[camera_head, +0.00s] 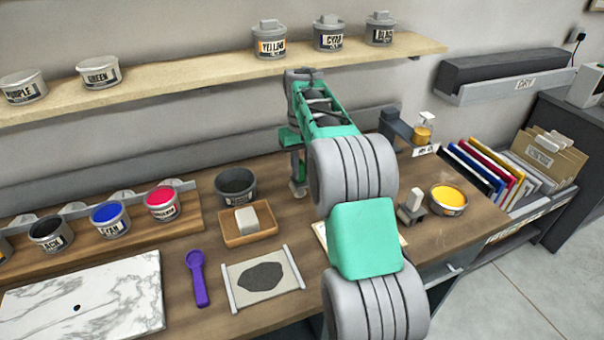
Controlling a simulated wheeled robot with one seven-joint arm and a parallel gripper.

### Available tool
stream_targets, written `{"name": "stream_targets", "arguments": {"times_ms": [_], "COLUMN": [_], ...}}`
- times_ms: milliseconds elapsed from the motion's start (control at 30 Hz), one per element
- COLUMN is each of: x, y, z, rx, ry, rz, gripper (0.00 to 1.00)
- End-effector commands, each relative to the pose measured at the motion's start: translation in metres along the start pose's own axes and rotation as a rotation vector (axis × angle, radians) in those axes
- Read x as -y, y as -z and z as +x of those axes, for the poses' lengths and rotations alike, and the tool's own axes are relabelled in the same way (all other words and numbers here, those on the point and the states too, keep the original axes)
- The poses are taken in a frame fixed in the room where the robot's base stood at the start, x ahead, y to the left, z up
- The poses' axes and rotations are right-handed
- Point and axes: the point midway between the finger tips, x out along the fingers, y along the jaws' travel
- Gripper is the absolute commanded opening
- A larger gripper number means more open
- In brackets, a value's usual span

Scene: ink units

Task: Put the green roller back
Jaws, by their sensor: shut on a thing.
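My gripper (298,172) is beyond my arm, pointing down above the back of the wooden bench, right of the dark grey bowl. Its jaws are small in view and partly covered by my arm links. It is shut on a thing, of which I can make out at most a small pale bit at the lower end. I cannot tell its shape or colour, or whether it is the green roller. I see no green roller elsewhere that I can clearly tell from the teal parts of my arm.
Behind are a shelf (180,79) of labelled pots, one marked GREEN (99,74), and a rack (140,237) of ink pots. A dark bowl (235,187), wooden tray (262,236), purple spoon (198,280), marble slab (90,298) and yellow tub (448,201) crowd the bench (225,322).

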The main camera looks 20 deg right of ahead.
Motion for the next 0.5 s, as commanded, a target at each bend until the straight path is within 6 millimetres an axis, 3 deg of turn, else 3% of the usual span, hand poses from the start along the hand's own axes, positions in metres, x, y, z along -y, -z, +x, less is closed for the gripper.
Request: {"name": "stream_targets", "arguments": {"times_ms": [133, 300, 500], "x": [-0.004, -0.004, -0.004], "y": [0.012, 0.011, 0.012], "z": [0.013, 0.038, 0.043], "rx": [0.001, 0.0, -0.003], "ry": [0.0, 0.0, -0.001], "rz": [0.0, 0.0, 0.0], "gripper": [0.0, 0.0, 0.0]}}
